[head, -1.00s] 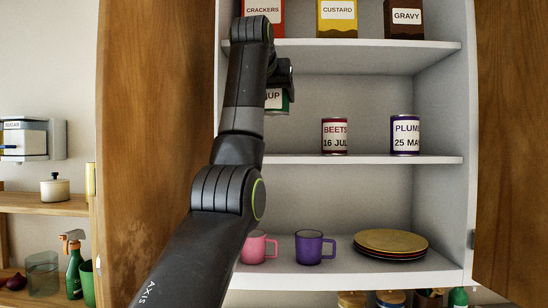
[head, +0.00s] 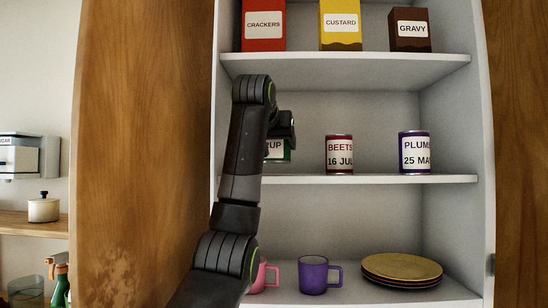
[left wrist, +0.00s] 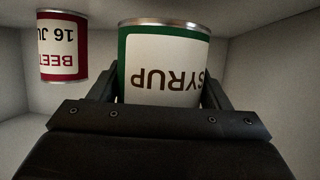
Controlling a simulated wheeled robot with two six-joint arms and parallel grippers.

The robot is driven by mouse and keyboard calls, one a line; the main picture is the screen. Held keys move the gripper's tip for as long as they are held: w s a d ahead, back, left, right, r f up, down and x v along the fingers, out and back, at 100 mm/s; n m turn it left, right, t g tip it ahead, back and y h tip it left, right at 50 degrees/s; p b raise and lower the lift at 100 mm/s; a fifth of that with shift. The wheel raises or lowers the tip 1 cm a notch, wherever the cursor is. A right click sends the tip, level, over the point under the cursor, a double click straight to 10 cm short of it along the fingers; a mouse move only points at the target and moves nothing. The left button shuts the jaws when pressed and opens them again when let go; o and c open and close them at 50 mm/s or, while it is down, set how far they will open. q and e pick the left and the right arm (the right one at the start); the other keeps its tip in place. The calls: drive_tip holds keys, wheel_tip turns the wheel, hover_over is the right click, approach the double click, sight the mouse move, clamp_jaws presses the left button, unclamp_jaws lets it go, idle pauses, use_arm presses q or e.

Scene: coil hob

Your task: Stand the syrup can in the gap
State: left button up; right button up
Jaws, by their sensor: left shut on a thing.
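The green syrup can (head: 275,152) is upright in my left gripper (head: 284,133), left of the beets can and a little above the middle shelf (head: 385,180). My arm hides part of it in the head view. In the left wrist view the syrup can (left wrist: 165,62) sits between the two fingers of my left gripper (left wrist: 163,95), its label upside down in that picture. The red beets can (head: 339,154) and the purple plums can (head: 414,152) stand on the middle shelf with bare space between them. My right gripper is not in view.
The top shelf (head: 345,70) holds crackers (head: 264,26), custard (head: 340,25) and gravy (head: 409,30) boxes. Below are a pink mug (head: 258,276), a purple mug (head: 314,276) and stacked plates (head: 401,270). Open wooden doors (head: 140,150) flank the cupboard.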

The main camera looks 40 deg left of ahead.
sight(274, 155)
use_arm(q)
drive_tip(key=shift+s+d+f, duration=0.1)
drive_tip(key=shift+s+f, duration=0.05)
drive_tip(key=shift+f, duration=0.45)
drive_tip(key=shift+s+d+f, duration=0.1)
drive_tip(key=shift+f, duration=0.5)
drive_tip(key=shift+w+a+f, duration=0.1)
drive_tip(key=shift+a+f, duration=0.05)
drive_tip(key=shift+f, duration=0.05)
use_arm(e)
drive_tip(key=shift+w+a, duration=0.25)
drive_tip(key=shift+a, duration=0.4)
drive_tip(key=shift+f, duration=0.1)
use_arm(q)
drive_tip(key=o, duration=1)
drive_tip(key=shift+f, duration=0.1)
drive_tip(key=shift+c, duration=0.2)
drive_tip(key=o, duration=0.4)
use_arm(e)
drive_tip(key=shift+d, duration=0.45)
use_arm(q)
drive_tip(key=shift+d, duration=0.2)
